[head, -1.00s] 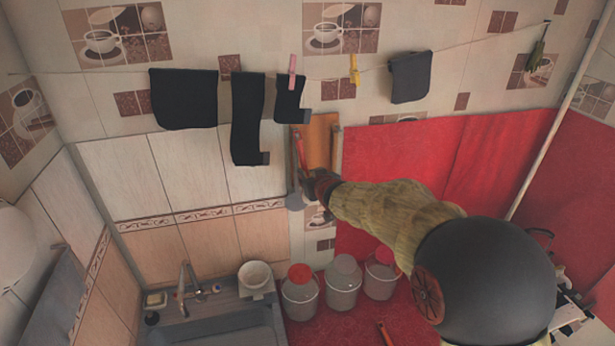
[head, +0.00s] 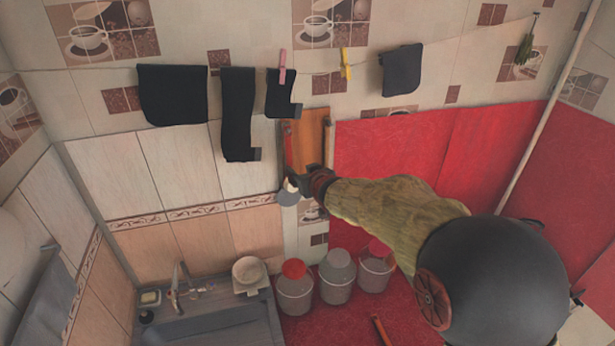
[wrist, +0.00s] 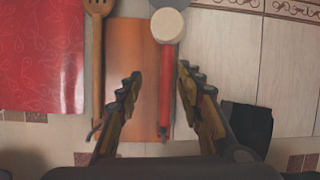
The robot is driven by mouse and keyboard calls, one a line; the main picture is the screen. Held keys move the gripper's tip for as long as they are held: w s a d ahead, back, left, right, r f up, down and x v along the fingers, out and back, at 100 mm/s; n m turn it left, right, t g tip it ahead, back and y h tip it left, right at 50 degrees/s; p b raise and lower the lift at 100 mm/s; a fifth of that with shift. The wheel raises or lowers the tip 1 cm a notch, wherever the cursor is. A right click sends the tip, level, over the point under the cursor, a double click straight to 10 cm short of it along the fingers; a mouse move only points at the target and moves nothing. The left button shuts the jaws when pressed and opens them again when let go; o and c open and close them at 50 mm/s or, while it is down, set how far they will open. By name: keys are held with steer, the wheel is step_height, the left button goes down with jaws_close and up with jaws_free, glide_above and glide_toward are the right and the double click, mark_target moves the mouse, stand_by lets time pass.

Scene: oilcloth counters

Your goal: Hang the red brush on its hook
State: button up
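The red brush (wrist: 165,85) has a red handle and a round, pale head. It is upright against the wall in front of an orange-brown board (wrist: 140,75), head down. The handle end is by a small dark hook (wrist: 163,132); I cannot tell whether it bears on it. My gripper (wrist: 160,73) is open, one finger on each side of the handle, with gaps on both sides. In the head view, the brush's red handle (head: 289,145) shows left of the board, and my gripper (head: 303,183) is beside its head.
A wooden slotted spatula (wrist: 98,60) and a grey round utensil (head: 288,197) hang beside the board. Dark cloths (head: 238,115) hang on a line above. Several lidded containers (head: 336,283) stand on the red counter below, right of the sink (head: 215,330).

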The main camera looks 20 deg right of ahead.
steer(key=a+v, duration=0.1)
steer(key=v, duration=0.9)
steer(key=s+d+f+m+g+h+b, duration=0.1)
steer(key=s+d+f+g, duration=0.2)
steer(key=s+f, duration=0.25)
steer(key=s+d+f+g+h+b, duration=0.1)
steer(key=s+d+f+g+h, duration=0.15)
steer(key=s+f, duration=0.35)
steer(key=s+a+f+y+b, duration=0.1)
steer(key=s+a+f+b, duration=0.1)
steer(key=s+f+b, duration=0.2)
steer(key=s+a+f+g+b, duration=0.1)
steer(key=s+f+b, duration=0.4)
steer(key=s+b, duration=0.5)
steer(key=s+a+f+g+y+b, duration=0.1)
steer(key=s+a+f+b, duration=0.3)
steer(key=s+b, duration=0.3)
steer(key=s+f, duration=0.1)
steer(key=s, duration=0.2)
steer(key=shift+s+m+y, duration=0.2)
steer(key=shift+m+y, duration=0.1)
steer(key=shift+y, duration=0.05)
steer(key=shift+d, duration=0.2)
